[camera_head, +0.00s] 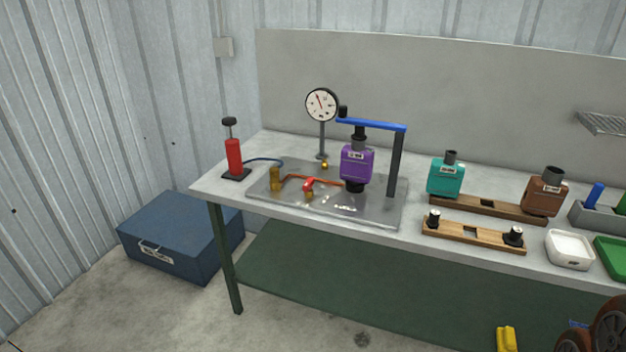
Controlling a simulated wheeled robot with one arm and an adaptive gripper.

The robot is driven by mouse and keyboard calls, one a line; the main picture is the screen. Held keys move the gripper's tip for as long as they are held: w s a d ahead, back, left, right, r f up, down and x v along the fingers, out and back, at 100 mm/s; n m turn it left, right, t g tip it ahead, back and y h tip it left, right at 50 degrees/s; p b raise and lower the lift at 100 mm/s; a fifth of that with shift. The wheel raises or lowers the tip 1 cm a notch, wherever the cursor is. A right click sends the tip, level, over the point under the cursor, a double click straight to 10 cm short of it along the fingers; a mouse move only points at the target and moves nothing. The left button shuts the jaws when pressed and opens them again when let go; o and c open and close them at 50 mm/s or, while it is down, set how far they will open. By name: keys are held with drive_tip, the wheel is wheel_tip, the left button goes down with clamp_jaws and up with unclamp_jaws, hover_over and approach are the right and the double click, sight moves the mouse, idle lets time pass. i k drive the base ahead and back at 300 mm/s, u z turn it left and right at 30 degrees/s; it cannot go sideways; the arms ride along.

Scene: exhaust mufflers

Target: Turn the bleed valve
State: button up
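A small valve with a red handle (308,184) sits on a brass body on the metal test plate (380,215), at the left of the workbench. A copper-coloured pipe (328,182) runs beside it toward the purple muffler (357,164). A small brass knob (324,166) stands near the gauge post. No label shows which of these is the bleed valve; the red-handled one looks most like a valve. My gripper is not in view.
A blue clamp arm (372,125) on a dark post reaches over the purple muffler. A red hand pump (234,157) stands left of the plate. Teal (446,178) and brown (545,195) mufflers stand right. A blue chest (180,238) sits on the floor at the left.

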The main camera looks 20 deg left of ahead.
sight(308, 184)
drive_tip(key=z, duration=0.4)
drive_tip(key=k, duration=0.5)
drive_tip(key=z, duration=0.95)
drive_tip(key=k, duration=0.85)
drive_tip(key=z, duration=0.3)
drive_tip(key=i, duration=1.7)
drive_tip(key=u, duration=1.2)
drive_tip(key=i, duration=1.05)
drive_tip(key=u, duration=2.35)
drive_tip(key=i, duration=1.2)
drive_tip(key=u, duration=0.65)
